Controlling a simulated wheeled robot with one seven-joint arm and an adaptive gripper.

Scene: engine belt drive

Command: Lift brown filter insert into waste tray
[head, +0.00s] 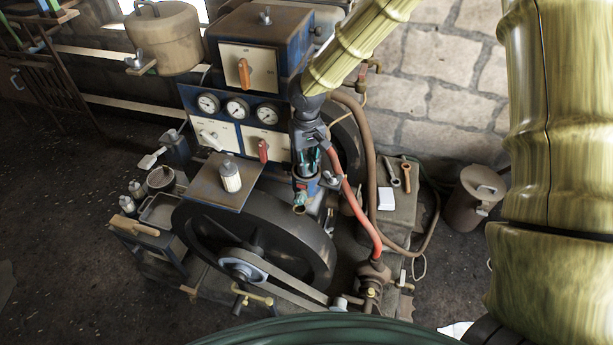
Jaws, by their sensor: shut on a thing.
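My gripper (307,163) points down at the blue filter housing (306,191) on the engine's right side. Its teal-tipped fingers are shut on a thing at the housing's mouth. This fits the brown filter insert, but the fingers and housing hide it and I cannot make out its outline. I cannot tell how far it is out of the housing. A shallow grey tray (160,212), which looks like the waste tray, sits on the small side stand at the left.
A cream cylinder (231,178) stands on the flat plate (208,187) left of my gripper. A red hose (347,190) runs close to the gripper's right. The large flywheel (290,235) and belt lie below. Bottles (128,205) and a can (161,179) crowd the tray.

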